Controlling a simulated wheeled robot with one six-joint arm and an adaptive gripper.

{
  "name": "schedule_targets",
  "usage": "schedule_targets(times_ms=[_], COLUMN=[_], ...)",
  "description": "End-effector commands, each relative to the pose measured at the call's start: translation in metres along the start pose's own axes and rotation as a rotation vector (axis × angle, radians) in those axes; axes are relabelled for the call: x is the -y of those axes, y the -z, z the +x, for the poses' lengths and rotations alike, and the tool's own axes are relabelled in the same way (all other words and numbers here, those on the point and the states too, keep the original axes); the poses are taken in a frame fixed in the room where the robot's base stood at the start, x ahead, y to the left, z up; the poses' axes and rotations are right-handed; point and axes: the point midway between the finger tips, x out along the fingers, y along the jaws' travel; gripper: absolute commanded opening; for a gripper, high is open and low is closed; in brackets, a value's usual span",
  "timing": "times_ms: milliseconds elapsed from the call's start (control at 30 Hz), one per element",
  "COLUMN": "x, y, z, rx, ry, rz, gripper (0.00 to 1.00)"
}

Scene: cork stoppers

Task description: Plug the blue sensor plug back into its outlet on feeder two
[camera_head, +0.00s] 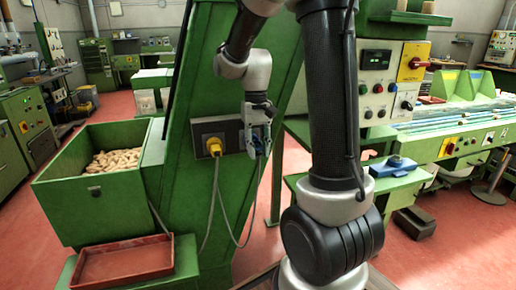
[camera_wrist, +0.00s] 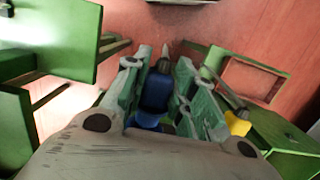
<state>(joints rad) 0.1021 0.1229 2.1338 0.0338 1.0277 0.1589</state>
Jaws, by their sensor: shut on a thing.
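My gripper (camera_head: 259,143) is shut on the blue sensor plug (camera_head: 260,150), beside the right part of the grey outlet plate (camera_head: 200,129) on the sloping green feeder. In the wrist view the blue plug (camera_wrist: 156,92) sits between the two green-grey fingers. A yellow plug (camera_head: 214,147) sits in the left part of the plate; it also shows in the wrist view (camera_wrist: 237,122), right of my gripper. My gripper hides the right part of the plate, so the blue plug's outlet is not visible. I cannot tell whether the blue plug touches the plate.
Grey cables (camera_head: 211,205) hang below the plate in loops. A green bin of corks (camera_head: 80,208) and a red tray (camera_head: 125,261) stand at the left. A control panel (camera_head: 379,85) and a green shelf with a blue object (camera_head: 394,166) are at the right. Red floor lies around.

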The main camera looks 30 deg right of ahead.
Motion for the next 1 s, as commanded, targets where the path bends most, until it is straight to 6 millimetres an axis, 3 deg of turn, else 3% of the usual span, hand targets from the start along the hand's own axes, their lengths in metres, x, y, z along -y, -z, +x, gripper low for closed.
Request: schedule_targets(times_ms=[1000], x=[0.0000], y=[0.0084], z=[-0.0015], rx=[-0.001], ry=[0.000], rz=[0.000], gripper=[0.01])
